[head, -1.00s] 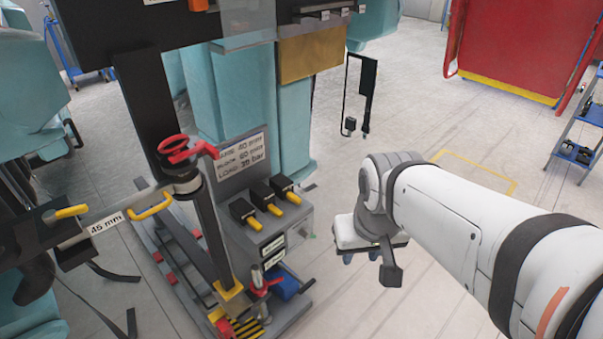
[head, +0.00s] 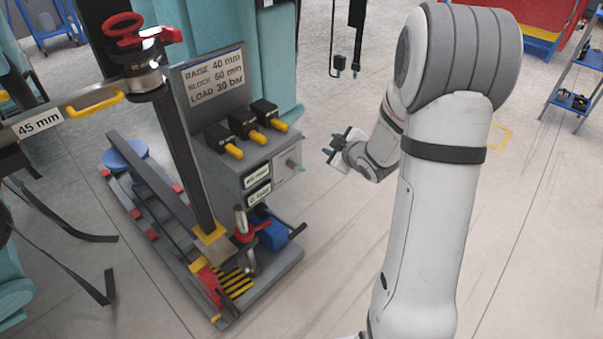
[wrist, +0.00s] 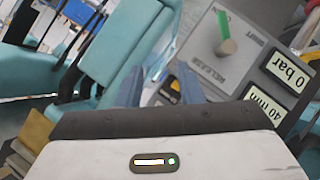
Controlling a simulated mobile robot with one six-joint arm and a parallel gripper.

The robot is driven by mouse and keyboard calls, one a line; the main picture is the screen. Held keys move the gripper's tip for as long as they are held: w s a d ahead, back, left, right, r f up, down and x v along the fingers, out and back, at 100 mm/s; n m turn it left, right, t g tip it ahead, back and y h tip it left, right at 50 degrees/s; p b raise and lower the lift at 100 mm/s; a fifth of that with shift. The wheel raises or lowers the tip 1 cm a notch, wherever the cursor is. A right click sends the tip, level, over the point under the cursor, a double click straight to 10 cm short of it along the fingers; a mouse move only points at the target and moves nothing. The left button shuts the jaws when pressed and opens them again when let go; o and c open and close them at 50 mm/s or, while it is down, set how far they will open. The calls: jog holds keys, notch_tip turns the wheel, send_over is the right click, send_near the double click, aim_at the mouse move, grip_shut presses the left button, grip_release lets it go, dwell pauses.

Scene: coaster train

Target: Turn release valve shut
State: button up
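In the wrist view the lever's green end points up, away from the RELEASE lettering. In the head view the valve (head: 293,165) is small on the console's right side. My gripper (head: 332,146) is open and empty, to the right of the valve and apart from it. In the wrist view its blue fingers (wrist: 162,88) are spread, with the valve beyond them to the right.
The console (head: 245,150) has several black-and-yellow levers and displays reading 40 mm (wrist: 267,108) and 0 bar (wrist: 288,72). A sign (head: 213,75) stands behind them. A post with a red handwheel (head: 125,30) rises at left. Floor between console and my arm is clear.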

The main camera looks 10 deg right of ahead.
notch_tip(320, 180, down, 10)
jog(key=a+r+n+t+y+b, duration=0.1)
jog(key=n+y+b, duration=0.2)
jog(key=y+b, duration=0.1)
jog(key=n+t+y+b, duration=0.1)
jog(key=n+y+b, duration=0.1)
jog(key=y+b, duration=0.15)
send_near(303, 170)
jog(key=w+p, duration=0.1)
jog(key=x, duration=0.4)
jog(key=b+x, duration=0.1)
jog(key=x, duration=0.3)
jog(key=shift+s+a, duration=0.1)
jog(key=shift+a, duration=0.3)
jog(key=shift+c, duration=0.2)
grip_shut()
